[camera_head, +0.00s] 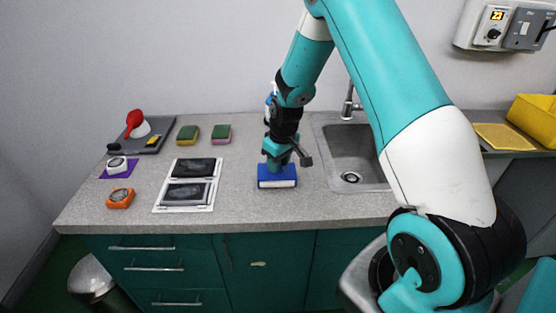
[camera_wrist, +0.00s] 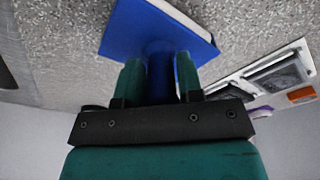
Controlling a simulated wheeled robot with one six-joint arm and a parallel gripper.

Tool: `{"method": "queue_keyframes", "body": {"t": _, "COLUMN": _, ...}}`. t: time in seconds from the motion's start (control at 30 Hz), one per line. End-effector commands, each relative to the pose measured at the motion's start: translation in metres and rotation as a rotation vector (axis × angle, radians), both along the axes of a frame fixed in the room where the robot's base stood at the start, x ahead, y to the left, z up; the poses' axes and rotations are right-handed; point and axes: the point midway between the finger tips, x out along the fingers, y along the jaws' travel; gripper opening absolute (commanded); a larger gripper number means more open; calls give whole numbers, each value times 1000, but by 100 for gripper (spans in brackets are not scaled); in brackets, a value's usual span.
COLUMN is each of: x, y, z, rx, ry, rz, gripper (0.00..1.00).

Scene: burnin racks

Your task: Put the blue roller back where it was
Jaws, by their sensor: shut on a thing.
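The blue roller (camera_head: 277,178) is a blue block with a pale lower edge, at the middle of the counter, left of the sink. In the wrist view, the blue roller (camera_wrist: 150,28) shows a flat blue body with a round blue handle. My gripper (camera_head: 277,160) is above it, pointing down. In the wrist view, the two green fingers of my gripper (camera_wrist: 160,80) are closed around the handle. I cannot tell whether the roller touches the counter or hangs just above it.
A white frame (camera_head: 158,208) with two dark pads lies left of the roller. Two sponges (camera_head: 188,134) (camera_head: 221,134), a grey tray (camera_head: 157,140) with a red-handled item, a white device (camera_head: 117,165) and an orange device (camera_head: 120,198) are farther left. The sink (camera_head: 352,150) is right.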

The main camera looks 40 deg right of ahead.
Motion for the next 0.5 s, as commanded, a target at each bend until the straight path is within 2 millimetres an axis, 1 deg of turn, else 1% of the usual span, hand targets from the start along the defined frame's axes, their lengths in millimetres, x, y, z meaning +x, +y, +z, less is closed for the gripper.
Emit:
{"method": "queue_keyframes", "body": {"t": 0.23, "x": 1, "y": 0, "z": -1, "rx": -1, "ry": -2, "rz": 0, "gripper": 8}}
{"method": "queue_keyframes", "body": {"t": 0.47, "x": 0, "y": 0, "z": -9, "rx": 0, "ry": -1, "rz": 0, "gripper": 8}}
{"method": "queue_keyframes", "body": {"t": 0.5, "x": 0, "y": 0, "z": -10, "rx": 0, "ry": 0, "rz": 0, "gripper": 5}}
